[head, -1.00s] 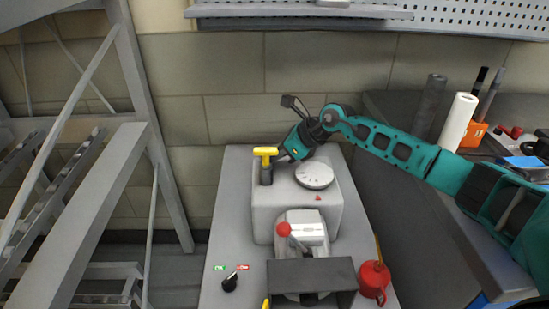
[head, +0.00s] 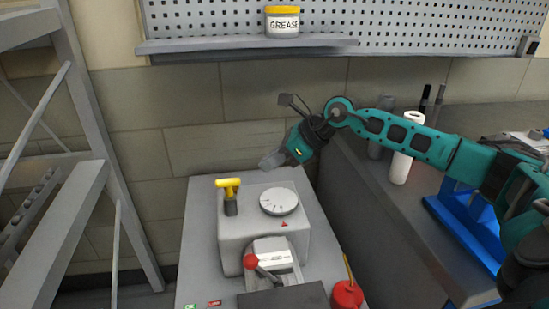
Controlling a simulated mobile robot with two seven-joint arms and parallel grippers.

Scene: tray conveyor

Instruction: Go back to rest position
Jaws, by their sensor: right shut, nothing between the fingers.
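My right arm comes in from the right in the head view. My right gripper (head: 270,161) is shut and empty. It hangs in the air above the back of the grey control box (head: 232,240). The yellow-topped handle (head: 228,190) stands upright on the box, to the left of and below the gripper, apart from it. A round white dial (head: 279,202) is on the box just below the gripper. My left gripper is out of the picture.
A lever with a red knob (head: 250,261) and a red can (head: 346,295) are at the front. A grease tub (head: 282,22) stands on the shelf (head: 220,45) above. A paper roll (head: 402,160) stands on the right bench. A grey metal frame (head: 75,205) is at left.

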